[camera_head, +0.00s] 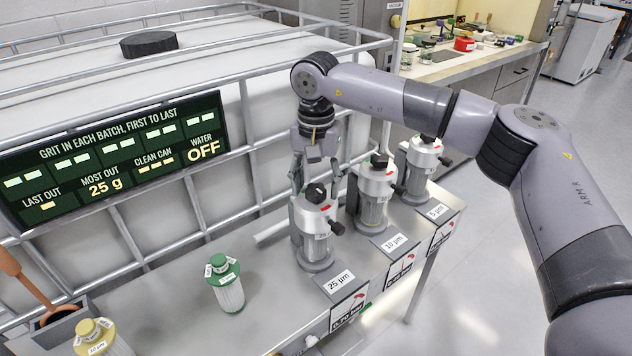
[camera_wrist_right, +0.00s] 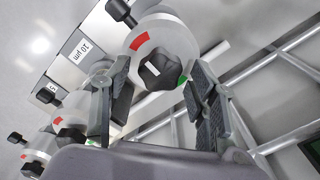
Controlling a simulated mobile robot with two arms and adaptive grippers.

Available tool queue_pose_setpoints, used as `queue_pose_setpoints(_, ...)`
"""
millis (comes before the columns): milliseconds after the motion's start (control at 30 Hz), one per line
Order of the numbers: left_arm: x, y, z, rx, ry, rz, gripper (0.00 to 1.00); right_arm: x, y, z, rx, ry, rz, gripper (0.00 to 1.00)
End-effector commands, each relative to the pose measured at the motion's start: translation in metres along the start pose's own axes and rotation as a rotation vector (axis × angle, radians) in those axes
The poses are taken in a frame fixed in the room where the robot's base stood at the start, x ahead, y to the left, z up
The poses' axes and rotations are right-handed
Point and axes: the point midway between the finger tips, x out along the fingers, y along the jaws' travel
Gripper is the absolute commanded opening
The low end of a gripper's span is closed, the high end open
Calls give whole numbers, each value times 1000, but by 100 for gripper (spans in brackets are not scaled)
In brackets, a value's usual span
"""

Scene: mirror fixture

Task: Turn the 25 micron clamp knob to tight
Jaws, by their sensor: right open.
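The 25 micron housing (camera_head: 316,248) stands upright on the bench, a clear-sided canister with a grey cap and its "25 µm" label in front. Its black clamp knob (camera_head: 315,193) sits on top. In the right wrist view the knob (camera_wrist_right: 160,69) carries a white line, with a red mark (camera_wrist_right: 139,41) and a green mark (camera_wrist_right: 182,80) on the cap around it. My right gripper (camera_head: 316,174) is open, pointing down over this cap. Its fingers stand either side of the knob, apparently not touching. My left gripper is out of view.
The 10 micron housing (camera_head: 375,195) and 5 micron housing (camera_head: 419,168) stand to the right in a row. A green-capped can (camera_head: 227,285) and yellow-capped can (camera_head: 98,340) stand left. A caged white tank (camera_head: 130,90) and a dark sign (camera_head: 115,160) are behind.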

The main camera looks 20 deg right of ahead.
Motion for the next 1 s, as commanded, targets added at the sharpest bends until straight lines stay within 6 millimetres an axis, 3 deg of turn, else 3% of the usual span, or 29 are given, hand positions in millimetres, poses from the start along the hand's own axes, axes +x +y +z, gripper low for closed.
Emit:
queue_pose_setpoints(233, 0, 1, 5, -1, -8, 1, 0, 1, 0, 0, 0, 0, 0, 52)
queue_pose_setpoints(900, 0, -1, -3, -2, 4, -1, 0, 0, 0, 0, 0, -1, 1, 7)
queue_pose_setpoints(1000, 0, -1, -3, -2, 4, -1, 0, 0, 0, 0, 0, -1, 1, 5)
